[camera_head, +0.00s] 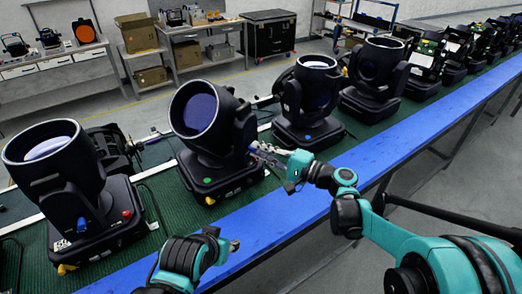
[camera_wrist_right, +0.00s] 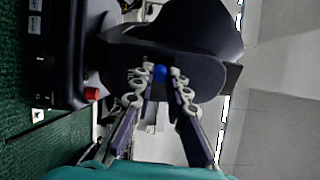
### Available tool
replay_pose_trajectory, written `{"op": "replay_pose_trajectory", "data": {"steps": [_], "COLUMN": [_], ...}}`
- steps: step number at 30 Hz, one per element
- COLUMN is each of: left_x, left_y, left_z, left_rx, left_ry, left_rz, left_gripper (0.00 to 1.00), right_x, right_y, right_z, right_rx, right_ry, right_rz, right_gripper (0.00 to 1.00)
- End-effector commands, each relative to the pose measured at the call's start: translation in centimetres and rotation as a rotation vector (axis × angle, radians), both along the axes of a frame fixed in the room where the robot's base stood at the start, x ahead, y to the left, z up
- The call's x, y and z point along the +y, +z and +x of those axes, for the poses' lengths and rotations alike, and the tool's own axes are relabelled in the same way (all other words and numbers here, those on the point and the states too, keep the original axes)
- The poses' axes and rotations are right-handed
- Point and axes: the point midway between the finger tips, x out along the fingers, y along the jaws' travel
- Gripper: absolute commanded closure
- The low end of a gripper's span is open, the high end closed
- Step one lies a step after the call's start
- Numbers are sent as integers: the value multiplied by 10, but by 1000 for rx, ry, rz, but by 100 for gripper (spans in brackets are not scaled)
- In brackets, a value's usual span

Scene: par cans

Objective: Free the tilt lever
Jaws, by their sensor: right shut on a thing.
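A black par can (camera_head: 210,165) with a wide round lens stands on the green mat in the middle of the head view, its head tilted up. My right gripper (camera_head: 257,150) reaches its right side. In the right wrist view the fingers (camera_wrist_right: 160,82) close around a small blue knob (camera_wrist_right: 160,71), the tilt lever, on the dark yoke. The knob is hidden in the head view. My left gripper (camera_head: 234,246) is low at the front edge of the bench, apart from the par cans; its fingers are too small to tell.
Another par can (camera_head: 70,190) stands to the left, with a blue knob and a red button on it. Another (camera_head: 308,105) stands to the right, and more line the bench beyond. A red button (camera_wrist_right: 91,94) sits near the right fingers.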

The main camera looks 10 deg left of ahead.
Motion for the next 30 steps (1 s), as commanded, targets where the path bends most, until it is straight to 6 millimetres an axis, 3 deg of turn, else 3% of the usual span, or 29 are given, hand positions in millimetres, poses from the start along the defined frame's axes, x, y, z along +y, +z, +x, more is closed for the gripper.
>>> {"op": "replay_pose_trajectory", "data": {"steps": [14, 15, 17, 18, 30], "left_x": [0, 0, 0, 0, 0], "left_y": [0, 0, 0, 0, 0], "left_z": [0, 0, 0, 0, 0], "left_rx": [0, 0, 0, 0, 0], "left_ry": [0, 0, 0, 0, 0], "left_rz": [0, 0, 0, 0, 0], "left_gripper": [60, 60, 60, 60, 60], "right_x": [0, 0, 0, 0, -9], "right_y": [-1, -1, -1, -1, 0], "right_z": [-1, -1, -1, -1, -4], "right_rx": [-17, -17, -16, -16, -16], "right_ry": [1, 1, 1, 1, -1], "right_rz": [-9, -9, -9, -8, -7], "right_gripper": [100, 83, 67, 65, 65]}}
